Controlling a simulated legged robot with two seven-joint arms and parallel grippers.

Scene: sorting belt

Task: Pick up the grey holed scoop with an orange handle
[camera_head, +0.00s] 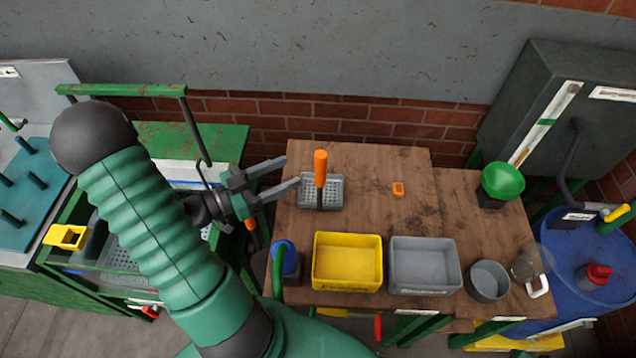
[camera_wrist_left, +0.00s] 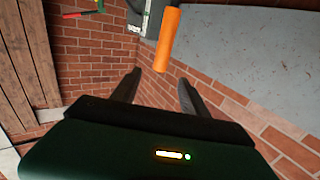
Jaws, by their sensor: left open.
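The grey holed scoop (camera_head: 331,193) lies on the wooden table near its back left edge. Its orange handle (camera_head: 320,167) stands up from it. In the left wrist view the orange handle (camera_wrist_left: 168,38) shows beyond the fingertips, at the upper middle; the scoop's grey part is not seen there. My left gripper (camera_head: 291,174) is open and empty, just left of the scoop, its fingers pointing towards the handle. Its two dark fingers also show in the left wrist view (camera_wrist_left: 158,80), apart, with nothing between them. My right gripper is not in view.
A yellow bin (camera_head: 347,286), a grey bin (camera_head: 425,289) and a round grey pot (camera_head: 488,281) stand along the table's front. A small orange piece (camera_head: 398,189) lies right of the scoop. A green funnel (camera_head: 503,180) stands at the right. The table's middle is mostly clear.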

